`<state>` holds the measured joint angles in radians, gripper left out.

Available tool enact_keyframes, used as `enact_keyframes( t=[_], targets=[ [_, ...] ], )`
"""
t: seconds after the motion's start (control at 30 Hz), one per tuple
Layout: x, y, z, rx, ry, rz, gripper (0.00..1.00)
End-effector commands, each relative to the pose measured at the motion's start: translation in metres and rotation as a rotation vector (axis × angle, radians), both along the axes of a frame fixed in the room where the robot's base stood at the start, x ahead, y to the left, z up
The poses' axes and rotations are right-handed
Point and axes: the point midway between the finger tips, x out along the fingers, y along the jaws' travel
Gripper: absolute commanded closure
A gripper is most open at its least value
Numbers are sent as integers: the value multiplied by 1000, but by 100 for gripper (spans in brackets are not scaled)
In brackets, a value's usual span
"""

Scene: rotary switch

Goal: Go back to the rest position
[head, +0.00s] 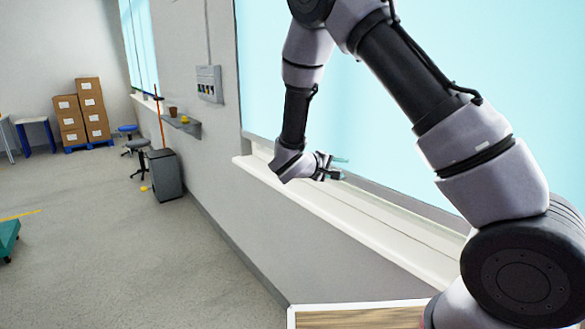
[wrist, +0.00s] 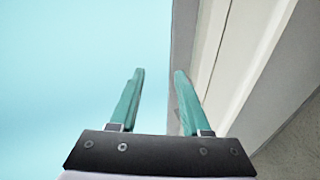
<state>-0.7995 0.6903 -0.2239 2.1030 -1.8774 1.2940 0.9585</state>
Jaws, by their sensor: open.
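My gripper (head: 340,168) is at the end of my raised, bent arm, in front of the window in the head view. In the wrist view, its two green fingers (wrist: 157,100) stand apart with nothing between them. Window blue and a strip of the frame show behind the fingers. The switch panel (head: 209,84) is a grey box on the wall, left of my arm in the head view and well apart from my gripper. Its knobs are too small to read.
A white window sill (head: 350,215) runs just below my gripper. A wooden tabletop (head: 360,317) lies at the bottom edge. The floor at left is mostly clear.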

Motion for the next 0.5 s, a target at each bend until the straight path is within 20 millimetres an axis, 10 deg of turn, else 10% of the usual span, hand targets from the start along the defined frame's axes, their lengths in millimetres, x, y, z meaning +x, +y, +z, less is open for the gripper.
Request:
enact_keyframes(
  t=[0.2,0.5],
  targets=[
    [-56,-80,62,252,87,-310,53],
    [-148,-125,119,685,171,-554,53]
  ],
)
